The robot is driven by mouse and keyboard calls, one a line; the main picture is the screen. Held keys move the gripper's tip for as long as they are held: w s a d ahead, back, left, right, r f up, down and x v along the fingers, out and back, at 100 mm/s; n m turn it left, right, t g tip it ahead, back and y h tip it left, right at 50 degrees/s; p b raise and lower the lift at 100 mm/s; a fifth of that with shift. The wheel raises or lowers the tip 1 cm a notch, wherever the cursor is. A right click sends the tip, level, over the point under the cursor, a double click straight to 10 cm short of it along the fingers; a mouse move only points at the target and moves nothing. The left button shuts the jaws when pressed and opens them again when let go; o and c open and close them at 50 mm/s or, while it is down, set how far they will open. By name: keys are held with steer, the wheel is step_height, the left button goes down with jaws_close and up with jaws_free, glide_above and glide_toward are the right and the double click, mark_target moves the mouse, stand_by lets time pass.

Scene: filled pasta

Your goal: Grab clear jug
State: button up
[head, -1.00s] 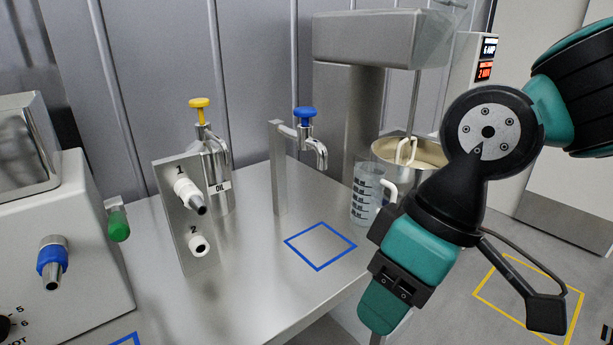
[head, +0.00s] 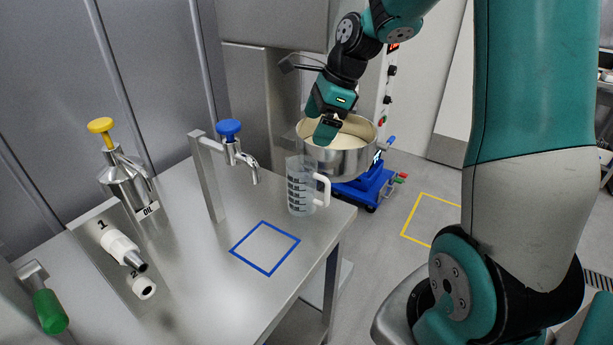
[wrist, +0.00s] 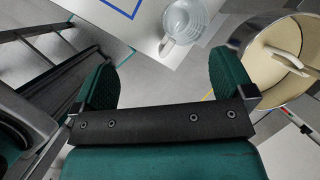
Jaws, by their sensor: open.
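The clear jug (head: 299,190) stands upright near the right edge of the steel table, with dark measuring marks and a white handle on its right side. In the wrist view the jug (wrist: 184,20) is at the top, seen from above, ahead of my fingers and apart from them. My gripper (wrist: 163,82) is open and empty, its two green fingers spread wide. In the head view my gripper (head: 325,130) is above and behind the jug, in front of the mixing bowl. The jug's handle (wrist: 167,46) points toward my gripper in the wrist view.
The mixing bowl (head: 345,160) with pale contents sits on a blue trolley (head: 362,190) just right of the jug. A blue-knobbed tap (head: 230,140) stands left of the jug. A blue square (head: 265,248) marks the table (head: 210,270). An oil dispenser (head: 125,180) stands farther left.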

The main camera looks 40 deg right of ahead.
steer(key=w+d+m, duration=0.1)
steer(key=d+m, duration=0.3)
steer(key=d, duration=0.1)
steer(key=p, duration=0.3)
glide_toward(303, 170)
steer(key=s+a+f, duration=0.2)
steer(key=a, duration=0.1)
steer(key=shift+p+x, duration=1.4)
steer(key=shift+x, duration=1.3)
steer(key=shift+w+a+r, duration=0.1)
steer(key=shift+w, duration=0.05)
steer(key=c, duration=1.1)
steer(key=shift+c, duration=0.2)
